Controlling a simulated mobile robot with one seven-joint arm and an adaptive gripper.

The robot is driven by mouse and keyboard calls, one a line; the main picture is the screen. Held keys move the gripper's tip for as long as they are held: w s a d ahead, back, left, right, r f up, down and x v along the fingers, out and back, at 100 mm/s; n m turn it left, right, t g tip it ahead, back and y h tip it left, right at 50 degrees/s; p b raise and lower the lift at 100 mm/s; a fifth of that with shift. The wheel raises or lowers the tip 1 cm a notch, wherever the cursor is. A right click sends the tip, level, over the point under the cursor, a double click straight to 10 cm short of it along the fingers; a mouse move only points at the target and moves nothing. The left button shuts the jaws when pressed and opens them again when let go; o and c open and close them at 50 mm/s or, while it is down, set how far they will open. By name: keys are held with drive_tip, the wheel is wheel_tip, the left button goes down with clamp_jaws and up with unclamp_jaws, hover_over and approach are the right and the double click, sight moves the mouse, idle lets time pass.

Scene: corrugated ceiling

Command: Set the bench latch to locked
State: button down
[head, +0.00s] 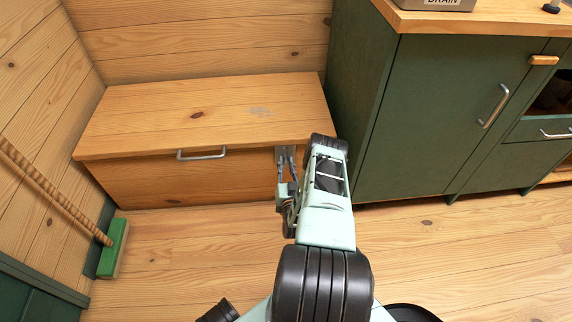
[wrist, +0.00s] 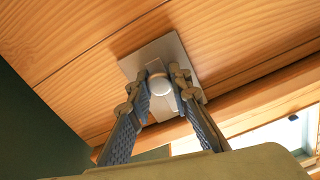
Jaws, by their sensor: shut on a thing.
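The wooden bench (head: 140,183) stands against the back wall with its lid down. The latch is a small metal plate (wrist: 183,108) with a round knob (wrist: 160,85), on the bench's front face near its right end. In the head view the plate (head: 281,152) is partly hidden by my arm. My gripper (wrist: 163,82) is shut on the latch knob, one finger on each side of it; it also shows in the head view (head: 287,160). I cannot tell which setting the latch is in.
A metal handle (head: 202,154) is on the bench front, left of the latch. A green cabinet (head: 440,110) stands close on the right. A broom with a green head (head: 112,250) leans at the left. The floor (head: 190,255) before the bench is clear.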

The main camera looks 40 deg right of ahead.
wheel_tip(320, 180, up, 2)
drive_tip(key=shift+r+p, duration=0.2)
drive_tip(key=shift+p, duration=0.45)
drive_tip(key=c, duration=1.7)
unclamp_jaws()
drive_tip(key=shift+c, duration=0.2)
